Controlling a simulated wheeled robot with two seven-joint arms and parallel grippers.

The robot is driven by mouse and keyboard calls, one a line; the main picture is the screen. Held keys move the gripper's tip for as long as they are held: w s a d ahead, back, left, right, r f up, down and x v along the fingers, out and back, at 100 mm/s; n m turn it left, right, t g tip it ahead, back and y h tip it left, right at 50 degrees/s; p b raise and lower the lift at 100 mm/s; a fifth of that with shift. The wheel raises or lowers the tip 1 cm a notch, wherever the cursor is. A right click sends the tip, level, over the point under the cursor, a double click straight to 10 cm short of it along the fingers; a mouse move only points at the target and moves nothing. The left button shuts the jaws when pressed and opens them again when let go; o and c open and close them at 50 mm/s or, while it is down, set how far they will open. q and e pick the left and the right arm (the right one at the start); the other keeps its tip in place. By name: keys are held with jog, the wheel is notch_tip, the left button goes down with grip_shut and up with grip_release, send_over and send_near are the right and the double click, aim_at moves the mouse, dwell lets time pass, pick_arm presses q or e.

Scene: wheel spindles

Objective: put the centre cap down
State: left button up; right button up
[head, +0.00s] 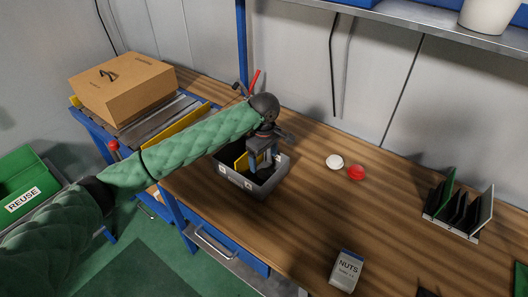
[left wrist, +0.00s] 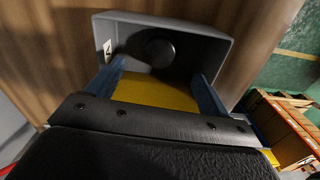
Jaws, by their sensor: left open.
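My left gripper (head: 263,160) is over the grey bin (head: 236,181) on the wooden bench, fingers pointing down. In the left wrist view its two blue fingers (left wrist: 157,72) are apart, with nothing held between them. A black round cap (left wrist: 160,51), which looks like the centre cap, lies inside the bin (left wrist: 216,44), just beyond the fingertips. In the head view the gripper and bin wall hide it. A yellow panel (left wrist: 155,93) shows between the fingers and also in the head view (head: 240,162). My right gripper is not in view.
A white round piece (head: 334,161) and a red one (head: 356,172) lie right of the bin. A NUTS box (head: 346,269) stands near the front, a slotted rack (head: 458,212) at right. A cardboard box (head: 123,84) is at back left.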

pick_arm(q)
notch_tip(320, 180, up, 4)
jog(key=shift+r+b, duration=0.1)
jog(key=shift+b, duration=0.3)
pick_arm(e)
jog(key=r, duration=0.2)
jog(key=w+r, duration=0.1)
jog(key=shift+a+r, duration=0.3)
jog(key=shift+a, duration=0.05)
